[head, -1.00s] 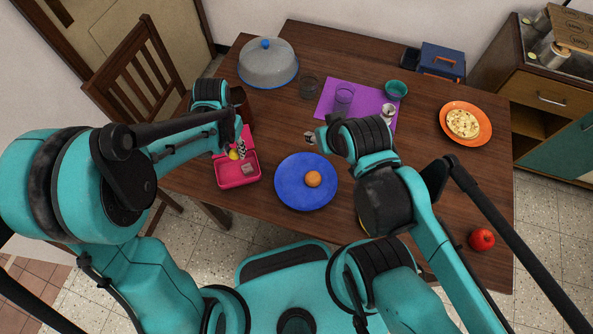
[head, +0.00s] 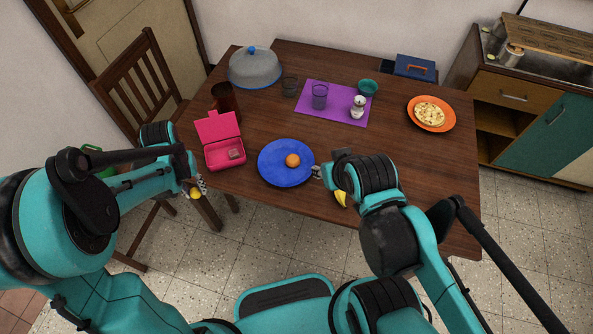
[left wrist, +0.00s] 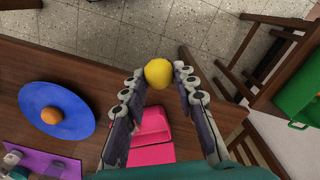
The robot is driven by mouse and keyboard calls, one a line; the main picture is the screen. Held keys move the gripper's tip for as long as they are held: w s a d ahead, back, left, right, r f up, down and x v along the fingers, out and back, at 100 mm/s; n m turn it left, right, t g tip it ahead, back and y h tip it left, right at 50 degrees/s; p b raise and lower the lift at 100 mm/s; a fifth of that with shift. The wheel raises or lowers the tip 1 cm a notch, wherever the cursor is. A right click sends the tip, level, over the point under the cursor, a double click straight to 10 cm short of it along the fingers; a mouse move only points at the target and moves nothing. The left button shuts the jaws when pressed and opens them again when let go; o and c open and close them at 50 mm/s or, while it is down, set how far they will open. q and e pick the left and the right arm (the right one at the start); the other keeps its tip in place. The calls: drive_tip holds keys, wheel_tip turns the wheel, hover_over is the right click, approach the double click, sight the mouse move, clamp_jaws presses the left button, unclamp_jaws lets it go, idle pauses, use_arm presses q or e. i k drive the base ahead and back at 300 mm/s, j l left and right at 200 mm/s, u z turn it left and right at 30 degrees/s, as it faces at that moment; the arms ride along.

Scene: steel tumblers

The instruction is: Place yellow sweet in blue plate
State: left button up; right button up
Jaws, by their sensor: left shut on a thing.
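The yellow sweet (head: 195,193) is a small round ball. My left gripper (head: 197,187) is shut on it, off the table's left front edge. In the left wrist view the sweet (left wrist: 159,73) sits between the fingertips, with floor behind it. The blue plate (head: 271,174) lies flat near the table's front edge, with an orange ball (head: 292,160) on it. The plate (left wrist: 36,97) is at the left in the left wrist view. My right gripper (head: 318,172) is by the plate's right rim; its fingers are too small and hidden to read.
An open pink lunch box (head: 225,152) stands between my left gripper and the plate. A yellow banana-like thing (head: 341,199) lies near the front edge. Behind are a purple mat (head: 310,109) with a glass and shaker, a grey dome, and an orange plate (head: 413,116). A chair stands left.

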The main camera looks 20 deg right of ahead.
sight(271, 164)
drive_tip(key=j+z, duration=0.1)
drive_tip(key=z, duration=0.3)
drive_tip(key=j+z, duration=0.1)
drive_tip(key=z, duration=0.3)
drive_tip(key=j+z, duration=0.1)
drive_tip(key=z, duration=0.3)
drive_tip(key=j+z, duration=0.1)
drive_tip(key=z, duration=0.3)
drive_tip(key=i+j, duration=0.1)
drive_tip(key=j, duration=1.45)
drive_tip(key=i+z, duration=0.05)
drive_tip(key=i, duration=0.05)
